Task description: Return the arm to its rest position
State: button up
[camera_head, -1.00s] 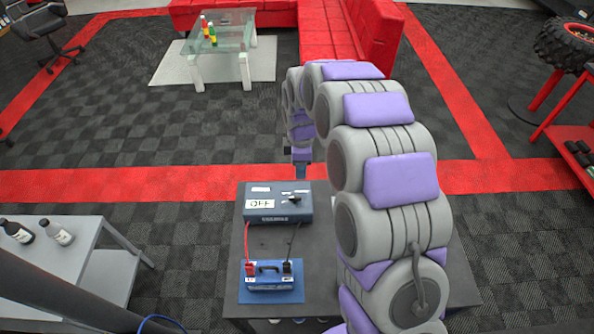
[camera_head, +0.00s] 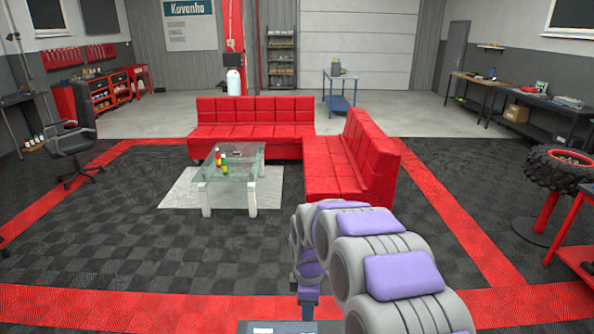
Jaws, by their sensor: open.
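My grey and purple arm (camera_head: 400,277) rises from the bottom right of the head view and arches over to the left. Its far end bends down to my gripper (camera_head: 307,312), which shows small and dark near the bottom edge. The gripper is open, though its fingertips are hard to make out. It is just above or beside the top of the dark charger box (camera_head: 272,327), and I cannot tell whether they touch. Only a thin strip of the box shows; the rest is cut off below the picture.
Ahead stand a red sofa (camera_head: 255,118) and a glass table (camera_head: 228,172) with small bottles on it. An office chair (camera_head: 72,145) is at left. A tire on a red stand (camera_head: 556,165) is at right. The dark tiled floor (camera_head: 130,235) between is clear.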

jog(key=s+d+r+m+b, duration=0.1)
jog(key=s+d+r+m, duration=0.15)
jog(key=s, duration=0.45)
jog(key=s+d+r+m, duration=0.2)
jog(key=s+r+m, duration=0.1)
jog(key=s, duration=0.4)
jog(key=s+d+r+m+b, duration=0.1)
jog(key=s+d+r+m, duration=0.2)
jog(key=s, duration=0.4)
jog(key=s+d+f+m+g, duration=0.1)
jog(key=s+m, duration=0.3)
jog(key=s, duration=0.6)
jog(key=s+d+m, duration=0.2)
jog(key=s+m, duration=0.2)
jog(key=s, duration=0.6)
jog(key=shift+s+d+f+m+g+b, duration=0.15)
jog(key=shift+d+f+m+g+b, duration=0.1)
jog(key=shift+f+m+g+b, duration=0.15)
jog(key=w, duration=0.3)
jog(key=shift+w, duration=0.1)
